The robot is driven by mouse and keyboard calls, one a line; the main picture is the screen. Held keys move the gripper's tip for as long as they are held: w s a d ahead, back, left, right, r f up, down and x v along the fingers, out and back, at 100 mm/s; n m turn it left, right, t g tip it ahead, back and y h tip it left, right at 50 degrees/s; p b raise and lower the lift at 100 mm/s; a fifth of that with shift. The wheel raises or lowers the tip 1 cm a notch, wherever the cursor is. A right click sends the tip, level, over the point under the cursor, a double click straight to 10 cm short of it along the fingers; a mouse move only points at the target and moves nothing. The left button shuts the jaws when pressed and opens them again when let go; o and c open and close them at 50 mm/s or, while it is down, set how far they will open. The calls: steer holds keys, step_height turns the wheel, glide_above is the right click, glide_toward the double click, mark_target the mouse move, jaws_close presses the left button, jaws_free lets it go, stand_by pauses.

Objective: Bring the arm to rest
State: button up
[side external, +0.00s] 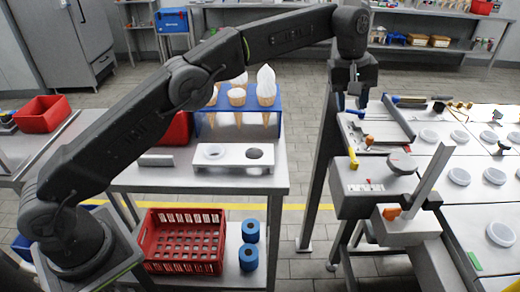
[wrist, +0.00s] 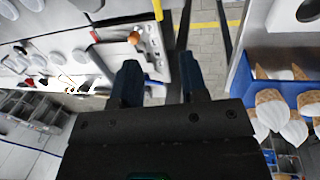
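My gripper (side external: 352,103) hangs pointing down at the upper middle of the side view, above the gap between the two work tables. In the wrist view its two fingers (wrist: 160,85) stand apart with only floor and table edge showing between them. It is open and empty and touches nothing that I can see. My arm is raised and stretched from the lower left across to the right.
A blue rack (side external: 213,122) holds several white-topped cones behind a white two-hole stand (side external: 190,158). A steel machine (side external: 370,195) and a table with white round lids (side external: 459,177) stand right. A red crate (side external: 185,240) sits below. Floor (side external: 302,170) shows between the tables.

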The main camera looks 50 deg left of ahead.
steer(key=s+a+r+m+t, duration=0.1)
steer(key=s+a+r+m, duration=0.1)
steer(key=s+a+r, duration=0.5)
steer(key=s+a+r+m+t, duration=0.1)
steer(key=s+a+r+m, duration=0.15)
steer(key=s+r, duration=0.45)
steer(key=s+a+f+m, duration=0.1)
steer(key=s+f, duration=0.3)
steer(key=s, duration=0.4)
steer(key=s+a+f+m+t+y, duration=0.1)
steer(key=s+a+f, duration=0.2)
steer(key=s, duration=0.5)
steer(key=s+a+f+m+t, duration=0.1)
steer(key=s+a+f+m, duration=0.1)
steer(key=s+f, duration=0.3)
steer(key=s, duration=0.4)
steer(key=shift+a+f+y, duration=0.2)
steer(key=shift+a+y, duration=0.1)
steer(key=shift+a, duration=0.1)
steer(key=shift+o, duration=0.2)
steer(key=shift+w, duration=0.1)
